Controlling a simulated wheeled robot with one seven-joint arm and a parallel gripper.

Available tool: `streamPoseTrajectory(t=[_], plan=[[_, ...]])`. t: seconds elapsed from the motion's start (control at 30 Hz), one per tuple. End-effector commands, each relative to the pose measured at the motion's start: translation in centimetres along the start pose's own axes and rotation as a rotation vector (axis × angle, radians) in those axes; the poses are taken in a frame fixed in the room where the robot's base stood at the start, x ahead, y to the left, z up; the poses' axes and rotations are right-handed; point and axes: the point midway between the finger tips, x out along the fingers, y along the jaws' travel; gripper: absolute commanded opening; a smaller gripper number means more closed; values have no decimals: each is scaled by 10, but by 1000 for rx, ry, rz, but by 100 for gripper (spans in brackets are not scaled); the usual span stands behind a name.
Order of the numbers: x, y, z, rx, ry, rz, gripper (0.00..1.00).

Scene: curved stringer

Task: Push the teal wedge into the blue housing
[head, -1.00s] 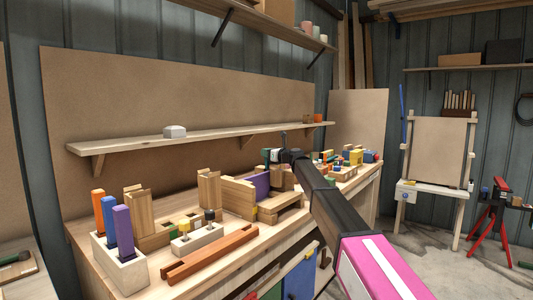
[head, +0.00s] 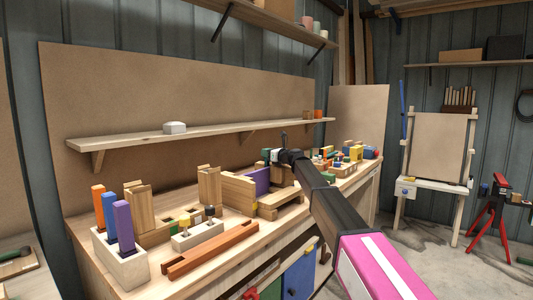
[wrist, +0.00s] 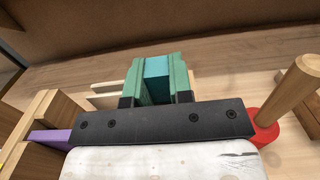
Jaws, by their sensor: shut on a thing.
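The teal wedge (wrist: 157,80) shows in the wrist view as a block-like teal piece between two green finger pads. My gripper (wrist: 156,84) is shut on it, with a pad against each side. In the head view my gripper (head: 268,155) is over the back of the workbench, beside an upright purple board (head: 257,181). The wedge is too small there to make out. I cannot pick out the blue housing for certain in either view.
A wooden peg (wrist: 289,100) on a red disc stands right of my gripper in the wrist view. Wooden blocks (head: 239,188) crowd the bench (head: 225,262) near the purple board. A long wooden channel (head: 211,250) lies in front. A shelf (head: 200,133) runs behind.

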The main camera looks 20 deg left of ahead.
Motion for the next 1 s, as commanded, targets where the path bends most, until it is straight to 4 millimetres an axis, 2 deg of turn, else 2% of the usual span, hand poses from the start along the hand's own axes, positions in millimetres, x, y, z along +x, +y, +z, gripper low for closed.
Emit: streamPoseTrajectory(t=[0.5,0.53,0.6,1.0], plan=[[0,0,-11,1,0,0,0],[0,0,-11,0,0,0,30],[0,0,-11,0,1,0,50],[-5,0,-12,0,1,-1,50]])
